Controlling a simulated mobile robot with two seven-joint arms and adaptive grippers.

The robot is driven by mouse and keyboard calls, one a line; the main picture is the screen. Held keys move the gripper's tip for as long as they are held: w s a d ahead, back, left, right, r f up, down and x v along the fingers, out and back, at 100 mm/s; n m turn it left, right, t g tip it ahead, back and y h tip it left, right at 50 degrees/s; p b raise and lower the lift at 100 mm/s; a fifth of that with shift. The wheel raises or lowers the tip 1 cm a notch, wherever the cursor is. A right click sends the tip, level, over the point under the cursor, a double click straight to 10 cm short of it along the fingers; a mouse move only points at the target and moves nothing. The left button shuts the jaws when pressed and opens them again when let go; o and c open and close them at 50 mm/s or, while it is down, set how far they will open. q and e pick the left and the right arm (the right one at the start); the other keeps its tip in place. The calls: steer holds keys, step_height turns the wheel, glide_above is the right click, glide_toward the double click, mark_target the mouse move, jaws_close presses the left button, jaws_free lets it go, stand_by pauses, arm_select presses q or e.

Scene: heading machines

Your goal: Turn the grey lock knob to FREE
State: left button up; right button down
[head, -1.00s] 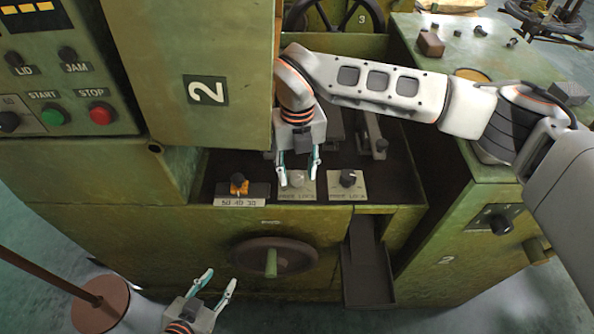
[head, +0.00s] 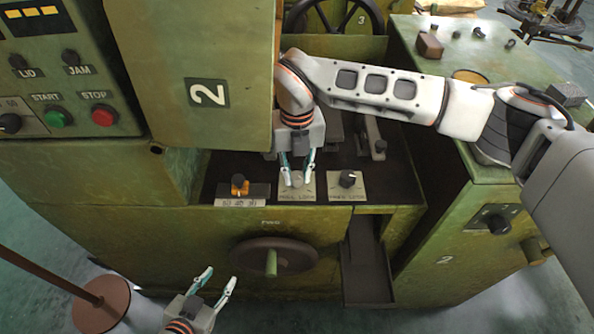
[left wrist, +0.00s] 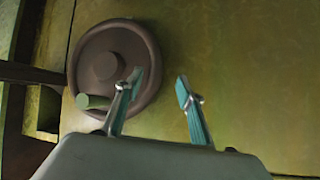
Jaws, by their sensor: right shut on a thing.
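The grey lock knob (head: 297,179) stands on a pale label plate (head: 296,194) inside the machine's recess, in the head view. My right gripper (head: 297,182) reaches down from above and is shut on this knob, its fingers hiding much of it. The plate's lettering is too small to read surely. A second plate to the right carries a black knob (head: 347,178) with a pale mark. My left gripper (head: 219,284) is open and empty, low in front of the machine. In the left wrist view its open fingers (left wrist: 158,86) are near the handwheel.
An orange and black knob (head: 239,184) sits on a number plate left of the grey knob. A dark handwheel (head: 290,254) with a green handle is on the front panel, with a chute (head: 366,272) to its right. A green cover (head: 205,45) marked 2 overhangs the recess.

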steer(key=shift+r+m+p, duration=0.2)
steer(key=shift+m+p, duration=0.5)
steer(key=shift+m, duration=0.5)
steer(key=shift+m+p, duration=0.4)
steer(key=shift+m, duration=1)
steer(key=m+p, duration=0.1)
steer(key=m, duration=0.2)
steer(key=shift+f+m, duration=0.1)
steer(key=shift+m, duration=0.2)
steer(key=m+p, duration=0.1)
steer(key=m, duration=0.1)
steer(key=shift+m, duration=0.3)
steer(key=m, duration=0.5)
steer(key=shift+p, duration=0.3)
steer(key=m, duration=0.3)
steer(key=shift+m, duration=1.8)
